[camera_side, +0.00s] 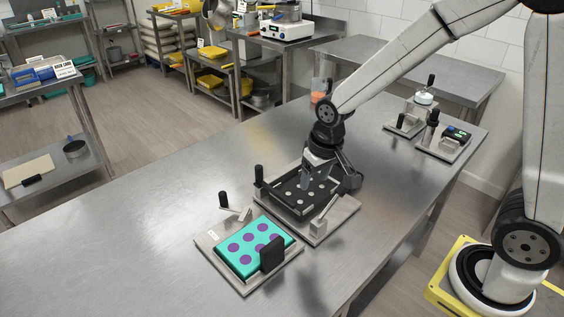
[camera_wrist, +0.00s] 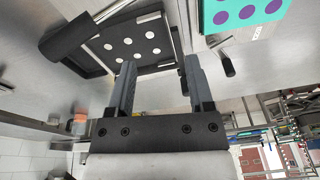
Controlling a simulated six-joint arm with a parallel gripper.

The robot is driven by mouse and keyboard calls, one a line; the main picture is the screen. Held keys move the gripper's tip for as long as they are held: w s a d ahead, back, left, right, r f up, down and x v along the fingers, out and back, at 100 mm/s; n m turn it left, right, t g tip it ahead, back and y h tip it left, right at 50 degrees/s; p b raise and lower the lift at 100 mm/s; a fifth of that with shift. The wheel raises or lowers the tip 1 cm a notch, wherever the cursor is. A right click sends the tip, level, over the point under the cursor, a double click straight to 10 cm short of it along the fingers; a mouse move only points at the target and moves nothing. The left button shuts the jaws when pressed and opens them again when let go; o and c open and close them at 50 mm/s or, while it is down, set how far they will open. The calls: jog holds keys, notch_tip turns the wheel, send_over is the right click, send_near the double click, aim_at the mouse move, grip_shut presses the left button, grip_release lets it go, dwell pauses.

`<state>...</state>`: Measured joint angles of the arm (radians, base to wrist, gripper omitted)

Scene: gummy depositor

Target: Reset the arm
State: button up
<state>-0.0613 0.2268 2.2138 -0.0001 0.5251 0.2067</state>
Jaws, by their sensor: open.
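My gripper (camera_side: 318,171) hangs over the steel table, above a black tray (camera_side: 284,197) with several white round spots, which sits in a metal fixture (camera_side: 325,232). In the wrist view my gripper (camera_wrist: 158,72) has its two grey fingers apart with nothing between them. The black tray (camera_wrist: 105,45) lies beyond the fingertips in that view. A teal tray (camera_side: 228,264) with several purple round pieces sits in a second fixture at the front left. Its corner also shows in the wrist view (camera_wrist: 222,22). The arm hides part of the black tray's far side.
A clear container with orange contents (camera_side: 317,97) stands behind my wrist. Two small fixtures, one with a display (camera_side: 457,134), sit at the table's right end. Black upright handles (camera_side: 258,180) rise beside the trays. The table's left part (camera_side: 130,230) is clear.

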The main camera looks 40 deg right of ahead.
jog(key=s+d+f+n, duration=0.1)
jog(key=s+d, duration=0.1)
jog(key=s, duration=0.7)
jog(key=shift+d+n+t, duration=0.15)
jog(key=shift+n+t, duration=0.15)
